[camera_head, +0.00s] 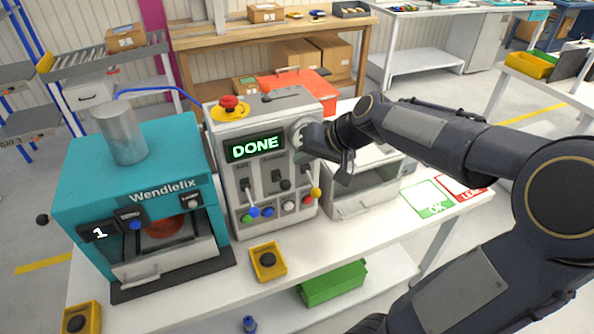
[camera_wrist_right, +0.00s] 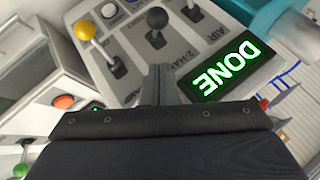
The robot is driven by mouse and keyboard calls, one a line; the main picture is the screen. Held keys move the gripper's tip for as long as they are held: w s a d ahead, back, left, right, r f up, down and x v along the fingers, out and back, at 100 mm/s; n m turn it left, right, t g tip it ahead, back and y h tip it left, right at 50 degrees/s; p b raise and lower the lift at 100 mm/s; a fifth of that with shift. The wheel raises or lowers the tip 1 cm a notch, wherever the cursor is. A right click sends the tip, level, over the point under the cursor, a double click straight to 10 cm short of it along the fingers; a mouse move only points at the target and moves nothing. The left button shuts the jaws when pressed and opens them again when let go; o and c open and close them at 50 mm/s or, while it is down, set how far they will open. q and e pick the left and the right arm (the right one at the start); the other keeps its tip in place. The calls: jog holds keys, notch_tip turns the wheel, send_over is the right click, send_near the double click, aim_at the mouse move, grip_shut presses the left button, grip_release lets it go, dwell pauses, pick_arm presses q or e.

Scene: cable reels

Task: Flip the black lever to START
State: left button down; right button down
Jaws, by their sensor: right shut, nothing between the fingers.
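The grey control box (camera_head: 233,180) stands on the white bench, with a lit green DONE display (camera_head: 255,147). The black lever (camera_head: 285,185) sits on its front face between a blue-knobbed lever (camera_head: 253,211) and a yellow-knobbed lever (camera_head: 315,192). In the right wrist view, the black lever (camera_wrist_right: 157,20) stands just beyond the fingertips, apart from them as far as I can tell. My right gripper (camera_wrist_right: 160,72) is shut and empty. It also shows in the head view (camera_head: 345,170), at the right side of the box. The START label is not readable. My left gripper is not in view.
A teal Wendlefix press (camera_head: 75,185) stands left of the box. A grey-white drawer unit (camera_head: 366,198) stands to its right, below my right arm. Several round buttons (camera_head: 289,206) line the box's lower front. A yellow button box (camera_head: 267,262) sits in front.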

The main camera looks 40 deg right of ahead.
aim_at(281, 182)
jog(key=a+f, duration=0.2)
jog(key=f, duration=0.1)
jog(key=shift+s+a+f, duration=0.1)
jog(key=shift+s+f, duration=0.05)
dwell(0.3)
